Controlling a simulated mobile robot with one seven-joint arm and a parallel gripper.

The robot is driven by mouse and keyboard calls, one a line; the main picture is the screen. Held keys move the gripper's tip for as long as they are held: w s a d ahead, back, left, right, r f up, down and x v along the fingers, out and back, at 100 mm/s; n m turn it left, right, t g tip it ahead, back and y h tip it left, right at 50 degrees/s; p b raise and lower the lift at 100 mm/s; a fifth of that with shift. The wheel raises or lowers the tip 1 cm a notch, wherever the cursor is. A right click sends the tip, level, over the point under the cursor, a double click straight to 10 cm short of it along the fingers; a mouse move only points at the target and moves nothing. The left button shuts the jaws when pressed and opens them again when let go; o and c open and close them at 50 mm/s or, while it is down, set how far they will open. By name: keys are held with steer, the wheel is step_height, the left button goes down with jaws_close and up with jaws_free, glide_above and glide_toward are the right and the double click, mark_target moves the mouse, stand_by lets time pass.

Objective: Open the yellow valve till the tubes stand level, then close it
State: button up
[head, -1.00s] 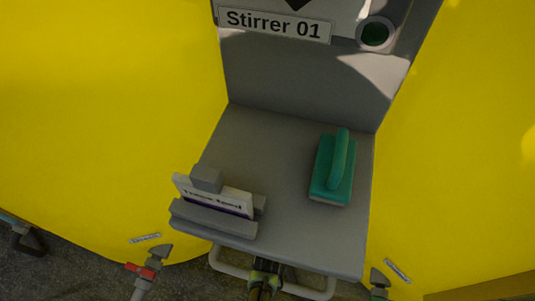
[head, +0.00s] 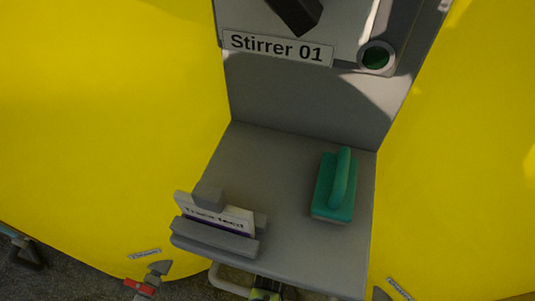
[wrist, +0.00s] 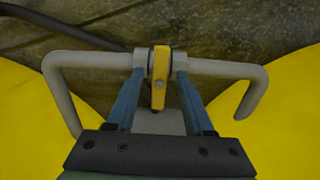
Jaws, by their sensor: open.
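The yellow valve handle (wrist: 160,75) shows in the wrist view, in the middle of a pale grey pipe (wrist: 100,62) that bends down at both ends. My gripper (wrist: 160,68) is open, with one blue finger on each side of the handle. The fingertips lie close to the handle's sides; I cannot tell whether they touch it. In the head view a small yellow-green part (head: 265,288) shows at the bottom edge below the shelf, mostly cut off. No level tubes can be made out in either view.
Yellow tanks (head: 100,120) stand on both sides. A grey shelf (head: 275,190) between them bears a teal scrubber (head: 336,187) and a card (head: 215,217) in a holder. A red-handled valve (head: 140,287) is at the lower left.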

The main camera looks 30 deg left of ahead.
step_height(320, 180, up, 13)
steer(key=p, duration=0.8)
